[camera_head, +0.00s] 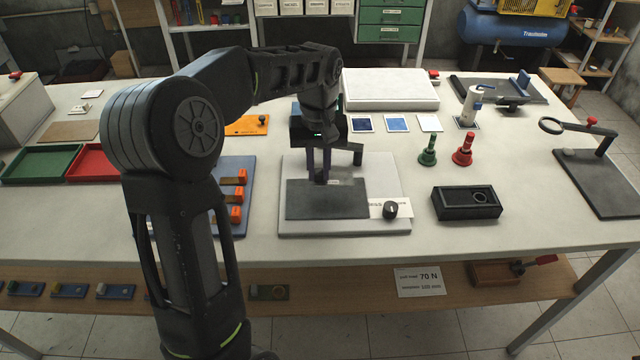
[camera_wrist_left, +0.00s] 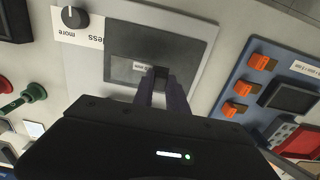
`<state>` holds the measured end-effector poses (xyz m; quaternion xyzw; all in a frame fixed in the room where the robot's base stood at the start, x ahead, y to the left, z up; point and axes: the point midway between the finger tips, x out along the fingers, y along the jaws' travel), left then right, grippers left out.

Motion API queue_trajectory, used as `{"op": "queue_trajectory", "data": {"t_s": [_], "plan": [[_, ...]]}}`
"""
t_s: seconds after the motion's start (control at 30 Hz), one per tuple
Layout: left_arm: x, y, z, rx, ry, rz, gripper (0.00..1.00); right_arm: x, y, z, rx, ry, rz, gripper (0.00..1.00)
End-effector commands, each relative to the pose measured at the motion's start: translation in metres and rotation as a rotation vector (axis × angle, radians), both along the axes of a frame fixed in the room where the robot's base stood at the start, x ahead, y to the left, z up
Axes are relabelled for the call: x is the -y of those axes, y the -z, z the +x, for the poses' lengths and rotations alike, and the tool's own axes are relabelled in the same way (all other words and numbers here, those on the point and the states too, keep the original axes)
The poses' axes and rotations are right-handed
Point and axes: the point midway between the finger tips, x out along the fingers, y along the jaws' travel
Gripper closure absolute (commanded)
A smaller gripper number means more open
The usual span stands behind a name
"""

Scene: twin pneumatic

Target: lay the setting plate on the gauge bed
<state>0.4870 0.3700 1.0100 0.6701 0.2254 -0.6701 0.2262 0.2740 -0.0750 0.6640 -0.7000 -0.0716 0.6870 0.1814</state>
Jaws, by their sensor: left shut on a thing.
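The setting plate, a flat dark grey rectangle (camera_head: 327,203) with a small white label, is at the gauge bed (camera_head: 388,170), a pale slab with a black knob. My left gripper (camera_head: 322,180) points down and is shut on a small dark piece at the plate's rear edge. The left wrist view also shows the plate (camera_wrist_left: 145,48), the left fingertips (camera_wrist_left: 161,78) and a grey band of the bed (camera_wrist_left: 207,40) beside the plate. The plate looks level over the bed; I cannot tell whether it touches. The fingers hide part of the held piece. My right gripper is out of view.
A blue rack with orange blocks (camera_head: 238,196) stands left of the bed. A black box (camera_head: 466,203) and the green (camera_head: 428,150) and red (camera_head: 463,150) stamp-like pieces stand right. Clear table lies between the bed and the black box.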

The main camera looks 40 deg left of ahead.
Motion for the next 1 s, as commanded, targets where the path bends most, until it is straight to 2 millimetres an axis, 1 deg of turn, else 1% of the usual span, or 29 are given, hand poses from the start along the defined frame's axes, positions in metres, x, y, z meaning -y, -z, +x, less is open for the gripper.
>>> {"op": "queue_trajectory", "data": {"t_s": [0.1,0.43,0.7,1.0], "plan": [[0.0,0.01,0.0,0.0,0.0,0.0,1.0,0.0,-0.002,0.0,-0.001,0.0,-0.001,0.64],[0.0,0.014,0.0,-0.001,0.0,0.001,1.0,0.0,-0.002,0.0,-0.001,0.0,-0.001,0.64],[0.0,0.046,0.0,-0.002,0.0,0.001,1.0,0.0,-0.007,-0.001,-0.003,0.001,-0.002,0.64],[0.0,0.049,0.0,0.002,0.0,0.001,1.0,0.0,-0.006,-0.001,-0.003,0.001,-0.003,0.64]]}}
